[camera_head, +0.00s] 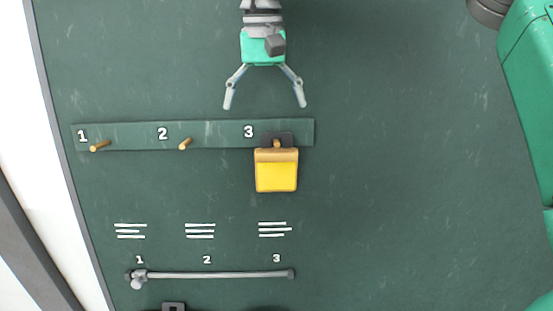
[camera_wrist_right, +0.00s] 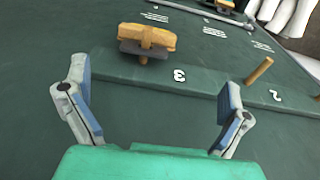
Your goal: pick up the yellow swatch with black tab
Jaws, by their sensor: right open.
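The yellow swatch (camera_head: 277,176) with its black tab (camera_head: 288,139) hangs on the peg marked 3 of the green rail. In the right wrist view the swatch (camera_wrist_right: 152,38) appears edge-on, with the tab (camera_wrist_right: 143,49) beside it and the peg through it. My right gripper (camera_head: 265,106) is open and empty. It points toward the rail from the top of the head view, just short of peg 3 and apart from the swatch. Its two fingers (camera_wrist_right: 150,112) also show in the right wrist view. My left gripper is not in view.
The rail (camera_head: 222,134) also carries bare pegs at 1 (camera_head: 100,146) and 2 (camera_head: 185,143). A grey bar (camera_head: 215,274) lies below the numbered white stripes. A dark tab-like piece (camera_head: 173,306) is cut off at the bottom edge. The green surface right of the rail is clear.

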